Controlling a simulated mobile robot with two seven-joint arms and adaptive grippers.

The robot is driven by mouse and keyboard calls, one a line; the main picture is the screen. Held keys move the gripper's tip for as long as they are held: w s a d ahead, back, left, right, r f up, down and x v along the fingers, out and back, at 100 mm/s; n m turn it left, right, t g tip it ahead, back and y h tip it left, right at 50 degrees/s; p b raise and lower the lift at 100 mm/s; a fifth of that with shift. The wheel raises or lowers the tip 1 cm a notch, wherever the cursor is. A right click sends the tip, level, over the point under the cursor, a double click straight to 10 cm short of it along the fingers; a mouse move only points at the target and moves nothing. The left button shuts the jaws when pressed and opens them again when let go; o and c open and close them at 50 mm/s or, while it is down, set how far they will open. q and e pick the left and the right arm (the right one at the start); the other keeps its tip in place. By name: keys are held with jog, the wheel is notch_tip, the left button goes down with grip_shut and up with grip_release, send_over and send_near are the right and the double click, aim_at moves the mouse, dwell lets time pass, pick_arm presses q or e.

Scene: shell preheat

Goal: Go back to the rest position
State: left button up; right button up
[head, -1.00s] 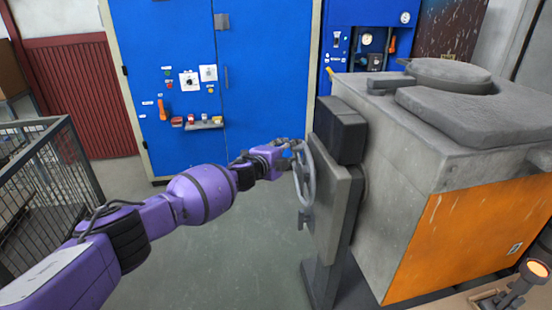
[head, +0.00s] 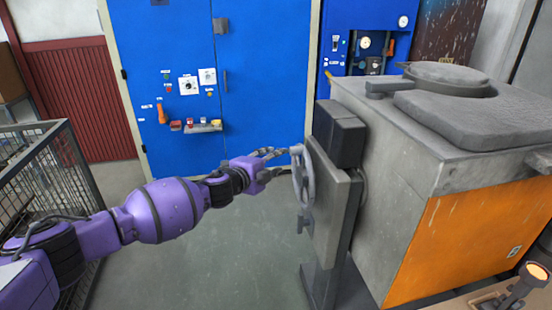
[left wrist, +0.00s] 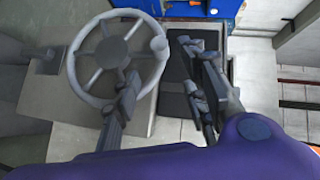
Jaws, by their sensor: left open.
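My left gripper (head: 272,162) is at the end of the purple arm that comes in from the left in the head view. It is open, with its fingertips just left of the grey handwheel (head: 304,176) on the side of the furnace (head: 384,150). In the left wrist view the open fingers (left wrist: 155,88) point toward the spoked handwheel (left wrist: 118,52), and one finger overlaps its lower right part. A knob shows on the wheel's rim. Nothing is held between the fingers. I cannot tell whether a finger touches the wheel.
A wire cage (head: 82,165) stands at the left, under and beside my left arm. A blue cabinet (head: 265,90) with switches and a small shelf stands behind. The grey floor (head: 235,245) between cage and furnace is clear.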

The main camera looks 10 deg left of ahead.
pick_arm(q)
jog(key=s+d+n+h, duration=0.1)
jog(key=s+d+n, duration=0.1)
jog(key=s+d, duration=0.3)
jog(key=s+d+f+n, duration=0.2)
jog(key=s+f+n, duration=0.3)
jog(key=s+f, duration=0.55)
jog(key=s+a+f+n+g+y, duration=0.1)
jog(key=s+a+f+n, duration=0.3)
jog(key=s, duration=1)
jog(key=s+a+f+n+g+y+p, duration=0.1)
jog(key=s+a+f+n+y, duration=0.3)
jog(key=s+a+f, duration=0.4)
jog(key=s+a+f+n+g+y+p, duration=0.1)
jog(key=s+a+f+n+g+y, duration=0.2)
jog(key=s+f, duration=0.7)
jog(key=s+a+n, duration=0.2)
jog(key=s+a, duration=0.1)
jog(key=s, duration=0.8)
jog(key=shift+f+n, duration=0.4)
pick_arm(e)
jog(key=shift+w+a+r, duration=0.15)
jog(key=shift+w+r, duration=0.05)
jog(key=shift+r, duration=0.3)
jog(key=shift+w+a+r, duration=0.15)
jog(key=shift+r, duration=0.35)
jog(key=shift+w+a+r, duration=0.1)
jog(key=shift+w+a, duration=0.05)
jog(key=shift+w, duration=0.2)
jog(key=shift+s, duration=0.2)
